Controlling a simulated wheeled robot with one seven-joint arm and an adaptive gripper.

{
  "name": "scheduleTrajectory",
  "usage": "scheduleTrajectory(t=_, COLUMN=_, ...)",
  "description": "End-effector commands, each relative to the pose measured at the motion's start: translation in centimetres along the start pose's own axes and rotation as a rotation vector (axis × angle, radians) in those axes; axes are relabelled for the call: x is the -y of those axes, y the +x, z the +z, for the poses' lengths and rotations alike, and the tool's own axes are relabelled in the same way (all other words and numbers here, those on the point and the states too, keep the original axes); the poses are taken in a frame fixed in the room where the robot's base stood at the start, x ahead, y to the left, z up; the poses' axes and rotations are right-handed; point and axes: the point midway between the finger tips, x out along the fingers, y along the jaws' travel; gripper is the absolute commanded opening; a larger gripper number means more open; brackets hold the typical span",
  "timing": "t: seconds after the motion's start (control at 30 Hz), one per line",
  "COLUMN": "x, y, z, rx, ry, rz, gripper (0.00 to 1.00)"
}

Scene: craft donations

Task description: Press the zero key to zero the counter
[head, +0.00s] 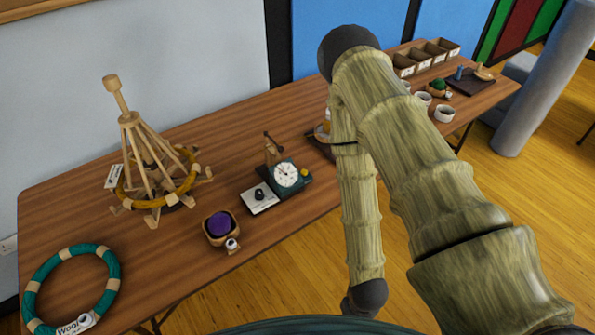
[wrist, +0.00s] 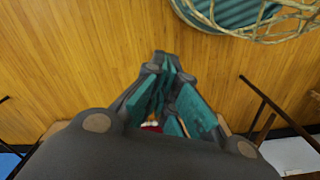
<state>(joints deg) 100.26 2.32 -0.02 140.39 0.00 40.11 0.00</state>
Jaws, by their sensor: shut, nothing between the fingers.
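The counter (head: 287,175) is a dark green box with a round white dial, standing on the wooden table left of my arm in the head view. A small yellow knob (head: 305,174) shows at its right side; I cannot tell whether this is the zero key. A wooden piece with a crank-like top stands behind the dial. My gripper (wrist: 165,62) shows in the wrist view, its teal-padded fingers together and empty, above the wooden floor. The gripper is not visible in the head view, and the counter is not recognisable in the wrist view.
A white card (head: 259,198) with a dark object lies left of the counter. A bowl with a purple ball (head: 220,225), a wooden yarn winder (head: 140,150) and a teal ring (head: 70,285) stand further left. Cups and boxes (head: 425,58) occupy the far right.

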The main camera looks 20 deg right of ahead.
Motion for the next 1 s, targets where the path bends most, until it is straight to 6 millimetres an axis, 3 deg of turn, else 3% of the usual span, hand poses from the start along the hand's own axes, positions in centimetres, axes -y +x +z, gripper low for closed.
scheduleTrajectory(t=0.17, x=0.0, y=-0.1, z=-0.8, rx=-0.014, ry=-0.033, rz=-0.003, gripper=0.0)
scheduleTrajectory(t=0.27, x=0.4, y=-0.2, z=-3.0, rx=-0.054, ry=-0.133, rz=-0.012, gripper=0.0)
scheduleTrajectory(t=0.37, x=0.5, y=-0.6, z=-6.7, rx=-0.12, ry=-0.311, rz=-0.018, gripper=0.0)
scheduleTrajectory(t=0.57, x=0.7, y=-2.5, z=-16.1, rx=-0.289, ry=-0.778, rz=0.015, gripper=0.0)
scheduleTrajectory(t=0.7, x=0.9, y=-4.8, z=-22.5, rx=-0.403, ry=-1.11, rz=0.081, gripper=0.0)
scheduleTrajectory(t=1.0, x=1.1, y=-10.8, z=-34.0, rx=-0.58, ry=-1.737, rz=0.308, gripper=0.0)
